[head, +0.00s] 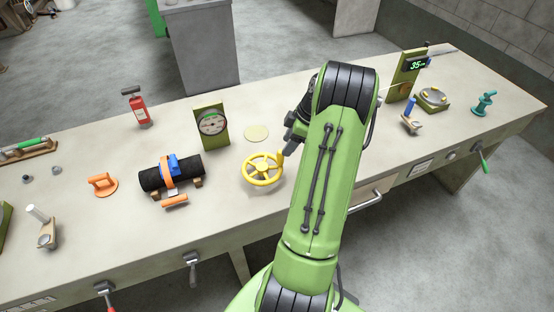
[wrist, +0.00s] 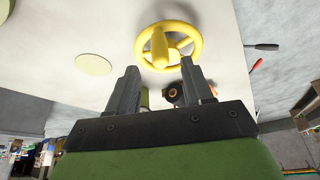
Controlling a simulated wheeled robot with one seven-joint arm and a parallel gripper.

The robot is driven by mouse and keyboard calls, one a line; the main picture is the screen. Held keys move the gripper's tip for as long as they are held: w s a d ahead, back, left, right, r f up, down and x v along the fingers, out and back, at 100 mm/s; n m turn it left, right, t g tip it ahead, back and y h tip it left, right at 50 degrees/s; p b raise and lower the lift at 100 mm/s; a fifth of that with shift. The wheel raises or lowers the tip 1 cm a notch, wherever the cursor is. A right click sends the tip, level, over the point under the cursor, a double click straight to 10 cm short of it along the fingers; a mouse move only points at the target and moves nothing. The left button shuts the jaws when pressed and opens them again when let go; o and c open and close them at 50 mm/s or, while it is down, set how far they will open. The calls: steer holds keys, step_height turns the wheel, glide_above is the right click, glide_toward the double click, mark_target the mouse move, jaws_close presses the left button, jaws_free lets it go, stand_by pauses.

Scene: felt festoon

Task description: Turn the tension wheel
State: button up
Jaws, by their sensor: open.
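The tension wheel is most likely the yellow spoked handwheel (head: 262,170) on the bench in the middle of the head view. It has a yellow knob standing up from its rim. The wheel also shows at the top of the wrist view (wrist: 196,52), with the knob (wrist: 159,48) pointing toward the camera. My gripper (head: 288,140) is close beside the wheel, at its upper right in the head view. In the wrist view its two fingers (wrist: 158,84) are apart with nothing held between them, and the knob appears beyond the fingertips. My arm hides part of the bench.
A dial gauge on a green plate (head: 211,125) stands behind the wheel, near a pale yellow disc (head: 256,132). A black roll with an orange strap (head: 188,172) lies to the left. A red extinguisher (head: 139,110) stands farther back. The bench just before the wheel is clear.

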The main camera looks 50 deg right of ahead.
mark_target(279, 157)
steer(key=x, duration=0.8)
steer(key=shift+f, duration=0.15)
jaws_close()
